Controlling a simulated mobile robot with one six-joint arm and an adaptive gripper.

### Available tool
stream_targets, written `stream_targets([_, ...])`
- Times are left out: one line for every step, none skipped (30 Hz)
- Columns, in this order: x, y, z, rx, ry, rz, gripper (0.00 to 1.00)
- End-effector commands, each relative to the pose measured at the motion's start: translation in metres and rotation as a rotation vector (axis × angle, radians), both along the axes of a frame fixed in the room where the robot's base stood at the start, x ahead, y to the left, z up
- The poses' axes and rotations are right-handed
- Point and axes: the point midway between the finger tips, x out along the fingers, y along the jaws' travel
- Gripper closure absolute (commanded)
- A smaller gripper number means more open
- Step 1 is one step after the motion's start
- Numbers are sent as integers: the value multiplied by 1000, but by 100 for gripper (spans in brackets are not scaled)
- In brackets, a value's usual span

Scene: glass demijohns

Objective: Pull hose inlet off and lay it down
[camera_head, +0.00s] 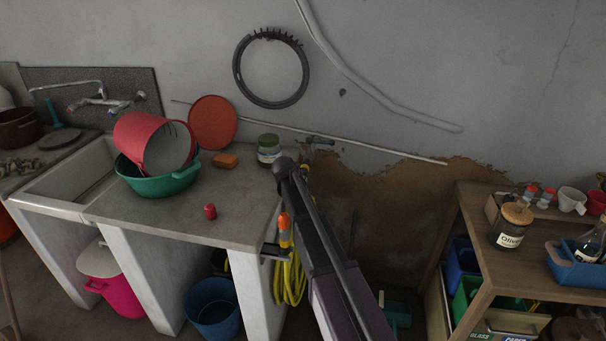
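A tap (319,140) sticks out of the wall just right of the counter's back corner. A short yellow piece of hose (304,172) shows below it, partly behind my arm. Whether the hose inlet sits on the tap is too small and too covered to tell. The rest of the yellow hose (291,281) hangs in a coil at the counter's right end. An orange and grey hose fitting (285,231) hangs above the coil, by a dark bracket. My arm reaches up across the middle, its dark joint near the counter's back right. I cannot make out my gripper's fingers.
The grey counter (235,222) has free room at its front right. On it stand a green basin (160,180) with a red bucket (155,143), a jar (268,149), an orange sponge (225,161) and a small red object (210,211). A wooden shelf (484,286) stands right.

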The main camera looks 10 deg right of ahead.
Motion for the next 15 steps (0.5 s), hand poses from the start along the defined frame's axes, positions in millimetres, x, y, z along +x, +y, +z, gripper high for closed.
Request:
stream_targets([-1,0,0,0,1,0,100])
stream_targets([-1,0,0,1,1,-1,100])
stream_targets([-2,0,0,1,1,-1,100])
stream_targets([-2,1,0,1,1,-1,100])
stream_targets([-2,1,0,1,1,-1,100])
stream_targets([-3,1,0,1,1,-1,100])
stream_targets([-3,1,0,1,2,-2,100])
stream_targets([-4,1,0,1,1,-1,100])
stream_targets([-4,1,0,1,1,-1,100])
stream_targets([-4,2,0,1,1,-1,100])
stream_targets([-5,2,0,1,1,-1,100])
stream_targets([-5,2,0,1,2,0,100])
stream_targets([-5,2,0,1,2,0,100])
stream_targets([-6,2,0,0,1,0,100])
stream_targets([-6,2,0,0,1,0,100])
